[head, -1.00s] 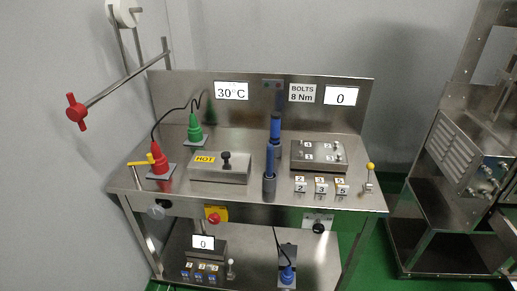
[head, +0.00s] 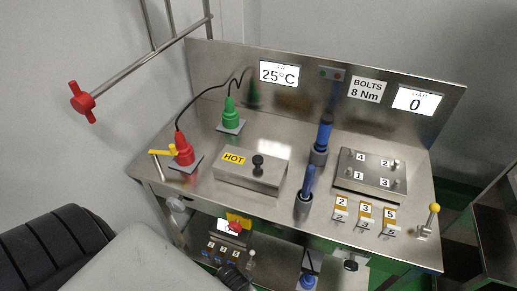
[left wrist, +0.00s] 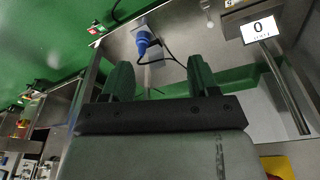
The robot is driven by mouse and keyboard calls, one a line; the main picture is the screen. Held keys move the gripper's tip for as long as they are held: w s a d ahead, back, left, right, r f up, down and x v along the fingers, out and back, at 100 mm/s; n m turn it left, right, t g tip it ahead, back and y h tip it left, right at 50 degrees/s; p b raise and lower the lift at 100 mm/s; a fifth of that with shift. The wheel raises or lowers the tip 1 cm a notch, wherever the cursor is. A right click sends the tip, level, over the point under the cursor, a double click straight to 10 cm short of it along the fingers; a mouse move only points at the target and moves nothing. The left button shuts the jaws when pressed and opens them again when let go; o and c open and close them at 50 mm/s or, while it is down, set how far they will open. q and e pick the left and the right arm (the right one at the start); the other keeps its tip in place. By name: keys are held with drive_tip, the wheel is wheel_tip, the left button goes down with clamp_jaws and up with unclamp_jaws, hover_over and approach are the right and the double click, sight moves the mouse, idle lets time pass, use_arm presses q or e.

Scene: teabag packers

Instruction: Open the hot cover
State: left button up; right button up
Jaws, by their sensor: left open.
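The hot cover (head: 240,174) is a metal box lid with a yellow HOT label and a black knob (head: 258,161) on top. It sits on the left-middle of the steel bench (head: 290,128) in the head view and looks closed. My left gripper (left wrist: 155,82) shows in the left wrist view, with its two green-lit dark fingers apart and nothing between them. It is low, near the lower shelf with the blue plug, away from the cover. In the head view only part of my arm shows at the lower left; its gripper is hidden. My right gripper is in no view.
A red plug (head: 183,150) with a yellow lever stands left of the cover, and a green plug (head: 230,115) behind it. Blue-handled tools (head: 306,183) stand right of the cover. A bolt plate (head: 371,173) is farther right. A red-handled rod (head: 82,102) juts out at left.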

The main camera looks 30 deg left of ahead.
use_arm(q)
drive_tip(key=w+d+r+p, duration=0.1)
drive_tip(key=w+r, duration=0.1)
drive_tip(key=r, duration=0.8)
drive_tip(key=w+d+r+p, duration=0.1)
drive_tip(key=w+r, duration=0.1)
drive_tip(key=r, duration=0.8)
wheel_tip(320, 180, up, 21)
drive_tip(key=n+g, duration=0.3)
drive_tip(key=n, duration=0.5)
hover_over(258, 159)
drive_tip(key=shift+y, duration=0.3)
wheel_tip(258, 159, down, 11)
drive_tip(key=shift+r+p, duration=0.1)
drive_tip(key=shift+p, duration=0.7)
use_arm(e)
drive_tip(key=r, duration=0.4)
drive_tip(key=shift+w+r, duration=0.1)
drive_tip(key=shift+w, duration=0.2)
